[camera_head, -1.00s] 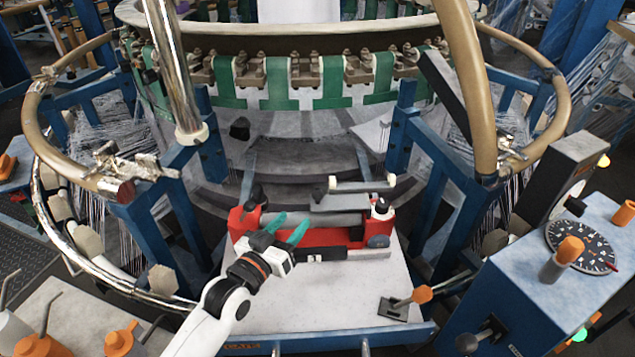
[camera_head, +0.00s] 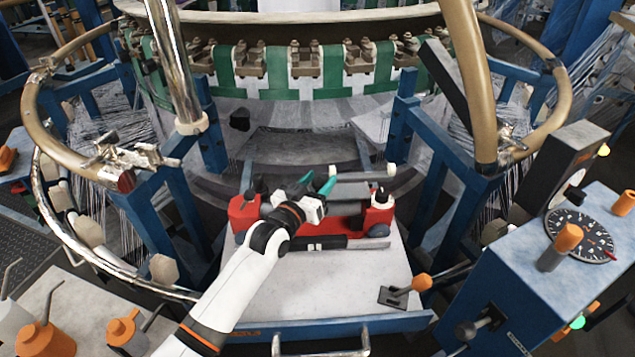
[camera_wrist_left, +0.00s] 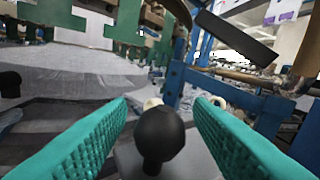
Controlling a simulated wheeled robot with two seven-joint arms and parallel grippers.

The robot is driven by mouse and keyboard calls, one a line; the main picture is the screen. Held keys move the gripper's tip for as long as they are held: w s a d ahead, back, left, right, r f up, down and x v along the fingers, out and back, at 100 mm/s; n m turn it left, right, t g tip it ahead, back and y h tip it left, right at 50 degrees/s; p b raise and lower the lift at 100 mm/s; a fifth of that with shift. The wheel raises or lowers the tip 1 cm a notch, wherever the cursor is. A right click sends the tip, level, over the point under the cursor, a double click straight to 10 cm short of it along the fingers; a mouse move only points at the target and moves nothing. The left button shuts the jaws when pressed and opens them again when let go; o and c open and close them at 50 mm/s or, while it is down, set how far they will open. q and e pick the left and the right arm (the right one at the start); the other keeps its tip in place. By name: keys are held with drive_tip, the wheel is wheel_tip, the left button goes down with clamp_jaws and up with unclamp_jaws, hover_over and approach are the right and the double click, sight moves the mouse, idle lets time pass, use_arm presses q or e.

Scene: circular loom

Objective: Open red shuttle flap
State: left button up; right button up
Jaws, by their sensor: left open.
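The red shuttle (camera_head: 340,228) lies on a pale plate in the middle of the head view. It has a dark post at its left end and a white, black-topped post (camera_head: 380,197) at its right end. A grey bar (camera_head: 362,176) with white ends sits above its rear side. My left gripper (camera_head: 318,184) is open over the shuttle's left-middle part, and my wrist hides some of it. In the left wrist view, a black round knob (camera_wrist_left: 158,135) shows between the spread green fingers. I cannot tell whether it touches them. My right gripper is out of view.
The pale plate (camera_head: 320,290) has free room in front of the shuttle. An orange-knobbed lever (camera_head: 421,282) stands at its right. Blue posts and a curved tan rail (camera_head: 480,90) flank the space. A blue control box (camera_head: 545,290) is at the right.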

sight(335, 191)
use_arm(q)
drive_tip(key=shift+c, duration=0.4)
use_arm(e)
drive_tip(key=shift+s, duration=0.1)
use_arm(q)
clamp_jaws()
drive_tip(key=r+m+p, duration=0.1)
drive_tip(key=p, duration=0.2)
drive_tip(key=d+r+m+g+y+p, duration=0.1)
drive_tip(key=r+p, duration=0.1)
drive_tip(key=p, duration=0.2)
drive_tip(key=d+r+m+g+p, duration=0.1)
drive_tip(key=r+p, duration=0.1)
drive_tip(key=p, duration=0.1)
drive_tip(key=shift+w+d+y+p, duration=0.1)
drive_tip(key=shift+y+p, duration=0.25)
drive_tip(key=shift+y, duration=0.05)
drive_tip(key=shift+d+r+m+y+p, duration=0.3)
drive_tip(key=shift+d+r+m+p, duration=0.25)
drive_tip(key=shift+p, duration=0.25)
drive_tip(key=shift+d+r, duration=0.25)
drive_tip(key=shift+d, duration=0.15)
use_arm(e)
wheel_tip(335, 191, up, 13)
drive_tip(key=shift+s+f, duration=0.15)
use_arm(q)
drive_tip(key=shift+o, duration=0.4)
unclamp_jaws()
drive_tip(key=shift+d+f, duration=0.1)
